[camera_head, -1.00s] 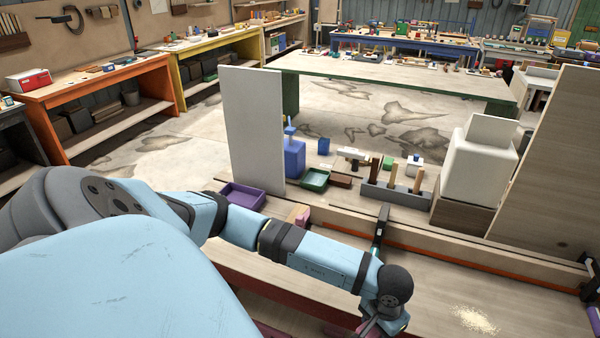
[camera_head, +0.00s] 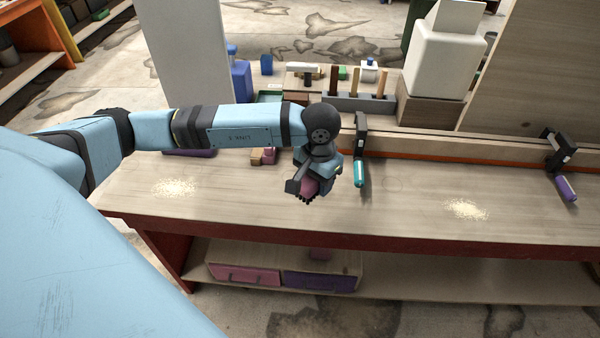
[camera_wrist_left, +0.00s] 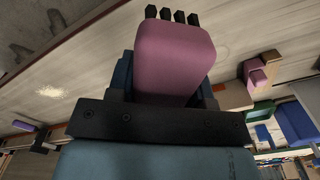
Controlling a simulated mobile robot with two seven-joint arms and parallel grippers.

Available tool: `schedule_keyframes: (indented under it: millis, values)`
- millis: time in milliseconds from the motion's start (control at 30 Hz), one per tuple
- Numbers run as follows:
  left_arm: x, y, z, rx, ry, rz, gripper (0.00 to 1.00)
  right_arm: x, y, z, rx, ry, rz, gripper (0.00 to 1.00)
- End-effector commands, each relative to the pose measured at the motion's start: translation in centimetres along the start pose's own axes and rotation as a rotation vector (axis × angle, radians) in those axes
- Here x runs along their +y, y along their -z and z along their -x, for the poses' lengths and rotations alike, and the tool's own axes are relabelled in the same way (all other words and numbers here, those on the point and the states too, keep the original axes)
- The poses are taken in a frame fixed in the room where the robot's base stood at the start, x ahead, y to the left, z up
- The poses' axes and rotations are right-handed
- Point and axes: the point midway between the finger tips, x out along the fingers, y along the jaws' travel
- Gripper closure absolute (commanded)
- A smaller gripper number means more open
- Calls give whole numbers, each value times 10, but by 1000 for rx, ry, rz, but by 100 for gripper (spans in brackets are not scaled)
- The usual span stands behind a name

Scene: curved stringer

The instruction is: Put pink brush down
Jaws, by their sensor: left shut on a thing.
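The pink brush (camera_head: 308,187) is in my left gripper (camera_head: 318,181), above the workbench (camera_head: 400,205) near its middle. In the left wrist view the brush (camera_wrist_left: 172,62) fills the upper middle, a rounded pink block with dark bristle tufts at its far end. The left gripper (camera_wrist_left: 165,98) is shut on it, its fingers partly hidden behind the brush. I cannot tell how far the bristles are from the bench top. My right gripper is not in view.
Sawdust piles lie on the bench at left (camera_head: 175,188) and right (camera_head: 465,209). A teal-handled clamp (camera_head: 360,172) stands just right of the gripper, and a purple-handled clamp (camera_head: 566,185) farther right. A small pink block (camera_head: 269,155) lies behind. The front bench top is mostly clear.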

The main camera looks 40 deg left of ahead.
Motion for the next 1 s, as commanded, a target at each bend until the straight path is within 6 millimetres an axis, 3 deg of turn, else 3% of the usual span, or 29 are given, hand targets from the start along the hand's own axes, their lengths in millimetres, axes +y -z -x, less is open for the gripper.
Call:
schedule_keyframes:
  millis: [33,100,300,467,567,1000]
  values:
    - [-8,8,-4,11,0,-19,79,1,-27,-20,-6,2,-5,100]
    - [-17,13,11,11,-1,-50,79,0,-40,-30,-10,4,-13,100]
    - [-33,13,47,8,-3,-130,79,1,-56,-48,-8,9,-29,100]
    - [-39,10,59,5,-2,-159,79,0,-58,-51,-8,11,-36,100]
    - [-39,10,47,1,-4,-163,79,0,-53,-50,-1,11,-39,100]
    - [-38,10,-66,0,-4,-162,79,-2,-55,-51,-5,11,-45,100]
